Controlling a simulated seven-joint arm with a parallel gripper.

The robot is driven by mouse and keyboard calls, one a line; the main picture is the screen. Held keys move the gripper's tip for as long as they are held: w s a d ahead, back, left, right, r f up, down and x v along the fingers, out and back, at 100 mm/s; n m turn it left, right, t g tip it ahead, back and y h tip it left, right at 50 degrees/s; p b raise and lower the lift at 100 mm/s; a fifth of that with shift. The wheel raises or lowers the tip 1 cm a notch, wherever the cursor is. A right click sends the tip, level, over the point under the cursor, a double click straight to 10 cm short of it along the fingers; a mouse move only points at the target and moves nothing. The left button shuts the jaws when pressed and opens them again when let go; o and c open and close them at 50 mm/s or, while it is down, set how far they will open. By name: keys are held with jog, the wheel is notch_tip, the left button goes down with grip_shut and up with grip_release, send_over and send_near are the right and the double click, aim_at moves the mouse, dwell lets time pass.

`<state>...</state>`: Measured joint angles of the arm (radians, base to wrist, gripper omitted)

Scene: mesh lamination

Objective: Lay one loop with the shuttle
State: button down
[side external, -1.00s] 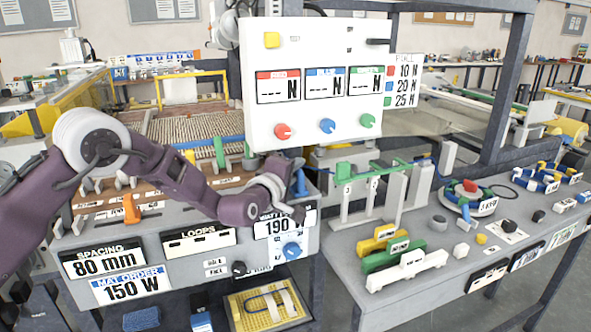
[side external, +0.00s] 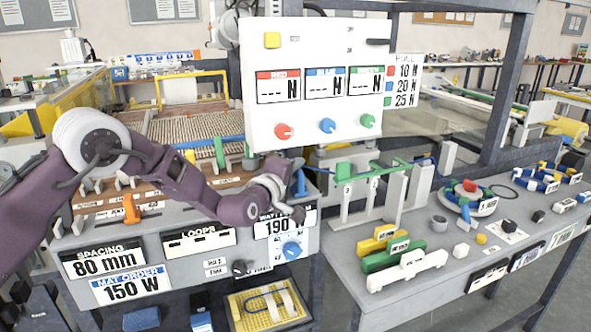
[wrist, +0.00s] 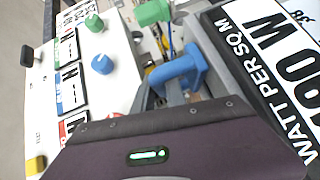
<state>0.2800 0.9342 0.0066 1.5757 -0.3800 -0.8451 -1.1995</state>
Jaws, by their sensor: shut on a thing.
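My gripper (side external: 292,208) is at the right end of the grey console, just in front of an upright blue handle (side external: 300,184). In the wrist view, the grey fingers of my gripper (wrist: 180,80) are closed around the blue handle (wrist: 176,72). I cannot tell whether this handle is the shuttle. The ribbed brown mat bed (side external: 195,130) lies behind the console, partly hidden by my arm and the white panel. A blue rod (side external: 205,142) runs across its near edge.
The white panel (side external: 310,140) with coloured knobs hangs just above my gripper. A green-topped stand (side external: 372,172) is to the right. Yellow, green and white blocks (side external: 400,258) sit on the right bench.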

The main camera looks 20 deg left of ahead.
jog(key=s+a, duration=1.7)
jog(key=shift+s+a, duration=0.3)
jog(key=shift+a, duration=0.05)
jog(key=c, duration=1.6)
grip_release()
jog(key=shift+c, duration=0.2)
